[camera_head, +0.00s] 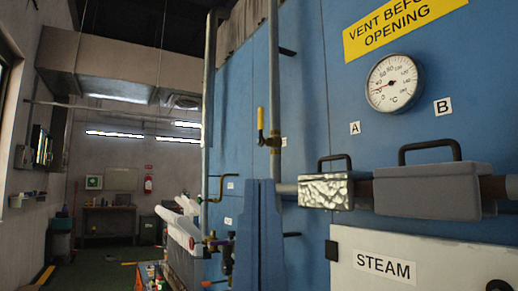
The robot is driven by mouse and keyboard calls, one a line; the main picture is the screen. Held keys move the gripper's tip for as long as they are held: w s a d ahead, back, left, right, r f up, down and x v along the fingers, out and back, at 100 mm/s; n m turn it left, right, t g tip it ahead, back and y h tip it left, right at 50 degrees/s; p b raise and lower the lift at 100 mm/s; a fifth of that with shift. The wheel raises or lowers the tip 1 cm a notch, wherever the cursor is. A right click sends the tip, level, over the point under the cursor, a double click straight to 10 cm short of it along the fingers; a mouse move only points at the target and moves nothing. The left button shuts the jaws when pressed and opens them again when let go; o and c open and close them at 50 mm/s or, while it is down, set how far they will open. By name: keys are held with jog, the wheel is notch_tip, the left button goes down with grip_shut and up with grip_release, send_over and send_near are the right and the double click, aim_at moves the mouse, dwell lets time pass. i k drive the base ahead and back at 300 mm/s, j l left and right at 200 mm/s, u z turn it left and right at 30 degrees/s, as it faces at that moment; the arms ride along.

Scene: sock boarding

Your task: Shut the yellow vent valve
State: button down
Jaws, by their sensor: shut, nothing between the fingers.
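The yellow vent valve has an upright yellow lever (261,119), parallel to a thin grey vertical pipe and just left of it. Its brass body (272,141) sits on that pipe, in front of the blue machine wall. The lever's top end points up, and nothing touches it. My gripper does not show in the head view.
A dial gauge (394,83) hangs under a yellow sign (402,25). Two boxes with black handles, one silvery (325,191) and one grey (427,190), stick out at right above a STEAM panel (385,264). Open floor (92,262) lies at left.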

aim_at(260, 141)
jog(key=i+j+u, duration=0.15)
jog(key=i+j, duration=0.95)
jog(key=i+u, duration=0.1)
jog(key=i, duration=0.5)
